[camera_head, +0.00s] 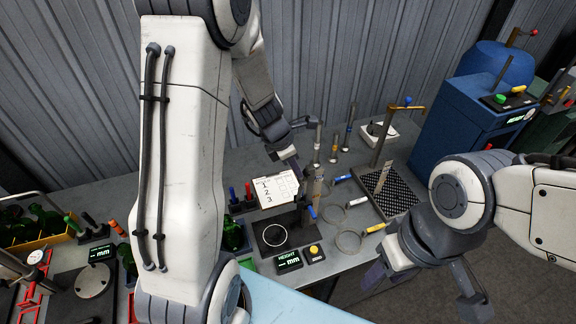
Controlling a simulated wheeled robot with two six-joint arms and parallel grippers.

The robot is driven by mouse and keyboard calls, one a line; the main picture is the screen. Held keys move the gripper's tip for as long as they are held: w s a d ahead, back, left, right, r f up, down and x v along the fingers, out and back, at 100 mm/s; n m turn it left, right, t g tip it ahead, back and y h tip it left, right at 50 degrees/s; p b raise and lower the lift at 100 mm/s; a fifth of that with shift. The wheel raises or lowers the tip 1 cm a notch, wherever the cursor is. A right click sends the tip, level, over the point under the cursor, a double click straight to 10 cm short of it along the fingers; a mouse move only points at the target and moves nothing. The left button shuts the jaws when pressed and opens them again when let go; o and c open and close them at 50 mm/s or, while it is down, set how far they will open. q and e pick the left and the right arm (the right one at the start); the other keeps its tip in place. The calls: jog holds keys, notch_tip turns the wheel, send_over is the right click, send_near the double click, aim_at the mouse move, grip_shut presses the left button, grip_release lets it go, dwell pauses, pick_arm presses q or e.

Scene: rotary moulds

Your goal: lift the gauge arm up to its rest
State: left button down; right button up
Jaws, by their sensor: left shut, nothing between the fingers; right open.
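A height gauge stands on the grey bench in the middle of the view. It has a dark base plate (272,236) with a white circle and a small display reading HEIGHT -- mm (288,262). A thin upright and a blue-tipped lever (312,212) stand at the base's right; the gauge arm itself is hard to make out and partly hidden. My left gripper (296,169) is shut and empty, just above and behind the gauge, near the top of the upright; contact cannot be told. My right gripper (424,288) is open and empty at the front right, off the bench.
A white numbered card (278,190) stands behind the base plate. Ring-ended tools (349,241) lie to the right, beside a dark mesh plate (388,193) with a post. A blue machine (480,105) stands at the back right. Green bottles (45,220) are at the left.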

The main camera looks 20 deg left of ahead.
pick_arm(q)
jog(key=shift+d+f, duration=0.1)
jog(key=shift+d, duration=0.25)
jog(key=b+v, duration=0.1)
jog(key=v, duration=0.9)
jog(key=shift+a+r, duration=0.3)
jog(key=shift+a, duration=0.15)
jog(key=shift+s, duration=0.1)
